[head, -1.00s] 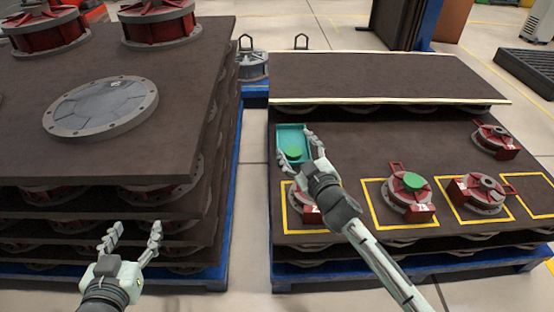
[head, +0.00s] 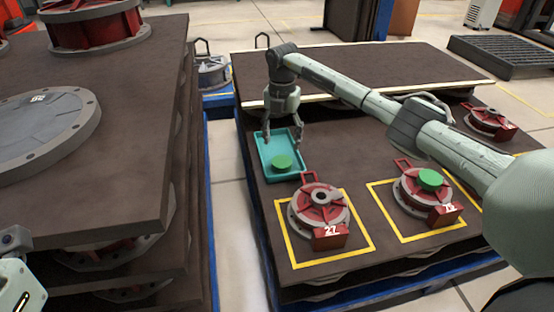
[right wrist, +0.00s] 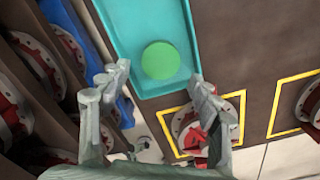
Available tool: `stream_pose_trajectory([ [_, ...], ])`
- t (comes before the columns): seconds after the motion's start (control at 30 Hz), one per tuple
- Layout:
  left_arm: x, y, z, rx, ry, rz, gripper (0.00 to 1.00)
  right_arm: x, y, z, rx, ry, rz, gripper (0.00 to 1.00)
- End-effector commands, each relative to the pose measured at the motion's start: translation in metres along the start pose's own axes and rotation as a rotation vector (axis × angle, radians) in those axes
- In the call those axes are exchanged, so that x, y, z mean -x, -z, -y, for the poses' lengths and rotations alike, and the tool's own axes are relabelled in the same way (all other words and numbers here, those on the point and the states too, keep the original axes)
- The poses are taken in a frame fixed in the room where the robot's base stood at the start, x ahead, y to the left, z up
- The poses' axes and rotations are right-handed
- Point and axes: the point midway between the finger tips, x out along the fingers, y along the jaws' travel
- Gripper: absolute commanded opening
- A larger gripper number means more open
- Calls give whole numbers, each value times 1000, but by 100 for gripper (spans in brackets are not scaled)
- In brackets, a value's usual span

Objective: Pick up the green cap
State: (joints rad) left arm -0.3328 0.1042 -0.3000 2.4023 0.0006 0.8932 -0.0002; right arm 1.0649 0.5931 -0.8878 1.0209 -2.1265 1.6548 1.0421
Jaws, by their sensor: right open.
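A round green cap (head: 281,163) lies in a shallow teal tray (head: 267,146) at the left edge of the right-hand stack's upper board. My right gripper (head: 283,144) is open and empty over the tray, pointing down, with the cap just nearer the camera than its fingers. In the right wrist view, the green cap (right wrist: 160,60) lies on the tray floor, ahead of and between the open fingertips (right wrist: 158,80), with no finger touching it visibly. Only a piece of my left arm shows at the lower left.
A red part (head: 320,207) marked 27 stands in a yellow square near the tray. Another red part (head: 490,121) stands at the far right. A raised board (head: 370,70) lies behind. The left stack (head: 110,165) is separated by a floor gap.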

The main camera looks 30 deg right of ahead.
Motion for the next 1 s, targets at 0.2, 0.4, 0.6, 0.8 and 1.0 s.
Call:
stream_pose_trajectory([
  [0.2, 0, -2, 0, -1, -15, -8, 60, -24, 2, 0, 4, -2, -3, 63],
  [0.4, 1, -5, -2, -4, -38, -25, 60, -53, 7, 2, 5, -2, -5, 63],
  [0.6, -2, -6, -3, -7, -56, -36, 60, -70, 6, 2, 4, -4, -3, 63],
  [0.8, -3, -6, -3, -7, -56, -36, 60, -70, 6, 2, 5, -5, -3, 61],
  [1.0, -3, -6, -3, -7, -55, -35, 60, -70, 6, 2, 5, -5, -3, 37],
])
